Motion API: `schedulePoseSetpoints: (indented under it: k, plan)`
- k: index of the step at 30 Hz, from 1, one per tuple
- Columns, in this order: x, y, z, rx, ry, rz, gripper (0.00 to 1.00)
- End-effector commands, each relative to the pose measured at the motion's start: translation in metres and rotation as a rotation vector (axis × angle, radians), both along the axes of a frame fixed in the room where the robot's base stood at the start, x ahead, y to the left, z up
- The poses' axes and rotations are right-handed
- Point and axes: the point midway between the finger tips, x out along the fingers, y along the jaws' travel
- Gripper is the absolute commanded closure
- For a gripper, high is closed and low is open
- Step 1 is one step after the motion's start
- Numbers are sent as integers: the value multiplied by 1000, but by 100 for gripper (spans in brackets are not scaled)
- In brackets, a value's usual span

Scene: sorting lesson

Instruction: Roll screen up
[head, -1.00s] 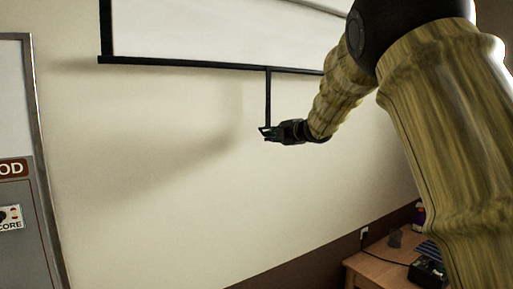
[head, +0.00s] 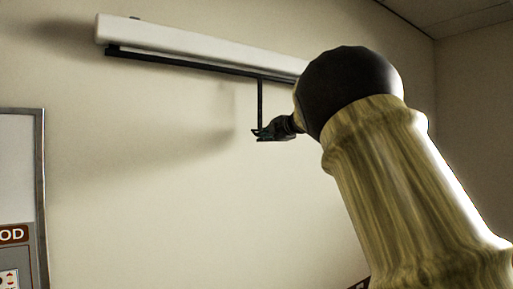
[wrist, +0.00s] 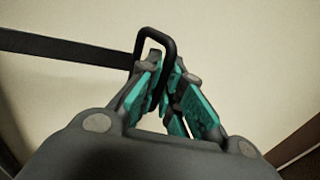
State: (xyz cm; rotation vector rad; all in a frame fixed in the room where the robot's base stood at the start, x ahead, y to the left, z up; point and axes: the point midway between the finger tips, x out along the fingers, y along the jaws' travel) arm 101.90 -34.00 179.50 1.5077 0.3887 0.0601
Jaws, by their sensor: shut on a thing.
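The projector screen's white housing (head: 200,44) is mounted high on the wall. Its black bottom bar (head: 180,62) sits just under the housing, with only a thin strip of screen showing between them. A thin black pull rod (head: 260,100) hangs from the bar. My gripper (head: 263,133) is at the rod's lower end. In the wrist view, the teal-padded fingers (wrist: 165,88) are shut on the black loop handle (wrist: 157,42) of the rod. The bar's right part is hidden behind my arm.
A grey-framed board (head: 42,190) with printed signs stands on the wall at the left. The wall below the screen is bare. The ceiling (head: 440,15) shows at the upper right.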

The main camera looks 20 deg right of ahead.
Motion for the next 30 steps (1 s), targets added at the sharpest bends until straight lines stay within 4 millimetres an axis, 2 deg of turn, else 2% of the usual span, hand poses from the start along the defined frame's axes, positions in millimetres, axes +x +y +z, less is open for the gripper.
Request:
schedulePoseSetpoints:
  k: [12,13,14,15,25,30]
  plan:
    - [-2,-4,8,1,-6,-6,100]
    - [-2,-4,8,1,-6,-6,89]
    - [-2,-4,9,0,-6,-6,83]
    - [-2,-4,9,0,-6,-6,83]
    - [-1,-2,6,-1,-3,-3,83]
    - [-12,-5,8,0,-2,-2,83]
